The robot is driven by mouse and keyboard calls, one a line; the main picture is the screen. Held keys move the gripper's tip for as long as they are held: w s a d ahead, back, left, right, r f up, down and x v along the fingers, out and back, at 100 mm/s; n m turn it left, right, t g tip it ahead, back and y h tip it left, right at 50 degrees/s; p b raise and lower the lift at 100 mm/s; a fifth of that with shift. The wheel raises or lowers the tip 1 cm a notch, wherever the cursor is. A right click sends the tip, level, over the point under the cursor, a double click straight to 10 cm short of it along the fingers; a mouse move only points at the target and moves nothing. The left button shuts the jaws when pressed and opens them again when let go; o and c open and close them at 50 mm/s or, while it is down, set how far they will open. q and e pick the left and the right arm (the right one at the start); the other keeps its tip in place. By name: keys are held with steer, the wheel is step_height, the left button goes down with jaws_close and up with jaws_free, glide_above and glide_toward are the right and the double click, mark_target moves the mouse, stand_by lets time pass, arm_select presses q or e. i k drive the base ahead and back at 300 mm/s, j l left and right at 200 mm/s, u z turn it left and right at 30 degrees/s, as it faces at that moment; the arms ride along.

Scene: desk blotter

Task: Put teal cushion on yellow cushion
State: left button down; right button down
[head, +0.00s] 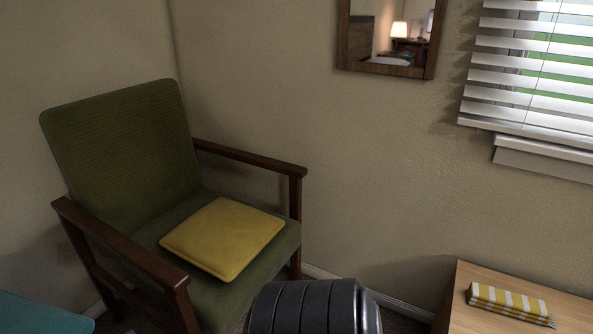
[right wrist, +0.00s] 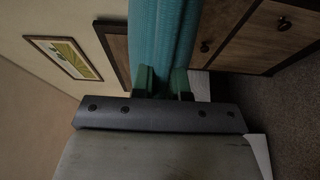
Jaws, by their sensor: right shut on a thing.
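The yellow cushion (head: 224,238) lies flat on the seat of a green armchair (head: 125,140) in the head view. In the right wrist view, my right gripper (right wrist: 164,82) is shut on the teal cushion (right wrist: 162,35). The cushion stretches away from the green fingers to the top of that picture, and its far end is cut off. My right gripper does not show in the head view. My left gripper is in neither view.
The chair has wooden armrests (head: 250,157) on both sides. A wooden table (head: 470,318) with a yellow striped cloth (head: 508,302) stands at lower right. A teal surface (head: 40,314) shows at lower left; I cannot tell what it belongs to. My dark arm part fills the bottom middle.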

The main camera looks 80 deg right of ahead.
mark_target(216, 227)
steer(key=l+z, duration=0.15)
steer(key=z, duration=0.3)
steer(key=l+z, duration=0.15)
steer(key=z, duration=0.35)
steer(key=l+z, duration=0.2)
steer(key=z, duration=0.25)
